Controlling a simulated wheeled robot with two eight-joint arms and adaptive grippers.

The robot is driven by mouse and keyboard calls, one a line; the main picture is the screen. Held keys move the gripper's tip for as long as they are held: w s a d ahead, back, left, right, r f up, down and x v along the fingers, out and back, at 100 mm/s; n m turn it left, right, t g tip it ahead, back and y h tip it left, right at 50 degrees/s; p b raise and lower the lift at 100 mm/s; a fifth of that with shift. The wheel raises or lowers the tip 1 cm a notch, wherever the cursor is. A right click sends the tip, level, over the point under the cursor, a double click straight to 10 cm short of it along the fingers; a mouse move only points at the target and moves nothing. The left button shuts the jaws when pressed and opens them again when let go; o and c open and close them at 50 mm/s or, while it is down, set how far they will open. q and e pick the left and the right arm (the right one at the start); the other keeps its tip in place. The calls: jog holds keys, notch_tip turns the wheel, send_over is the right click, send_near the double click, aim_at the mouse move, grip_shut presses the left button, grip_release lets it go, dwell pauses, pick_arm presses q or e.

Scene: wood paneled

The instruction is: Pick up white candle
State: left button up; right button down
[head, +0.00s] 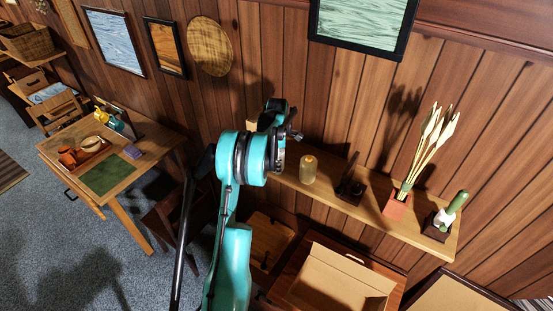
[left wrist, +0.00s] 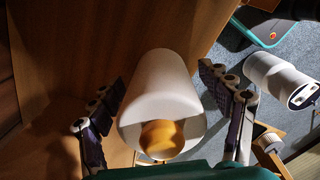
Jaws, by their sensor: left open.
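In the left wrist view a white candle (left wrist: 158,92), a pale cylinder with an orange, rounded part inside its near end, lies between the spread fingers of my left gripper (left wrist: 164,78). The fingers are open, with a visible gap on each side of it. In the head view my left gripper (head: 288,128) is over the left end of the wall shelf and partly hidden by its own wrist. A cream-amber cylinder (head: 308,170) stands upright on the shelf just right of and below it. I cannot tell whether this is the same candle. My right gripper does not show.
The shelf (head: 425,238) also holds a dark holder (head: 351,190), a red pot (head: 396,206) with tall pale stems and a potted cactus (head: 447,217). An open cardboard box (head: 335,285) is below. A desk (head: 150,148) with small items stands left.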

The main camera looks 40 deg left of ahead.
pick_arm(q)
jog(key=c, duration=1.5)
jog(key=shift+o, duration=0.2)
notch_tip(320, 180, up, 10)
jog(key=shift+f, duration=0.1)
jog(key=o, duration=0.3)
jog(key=c, duration=0.3)
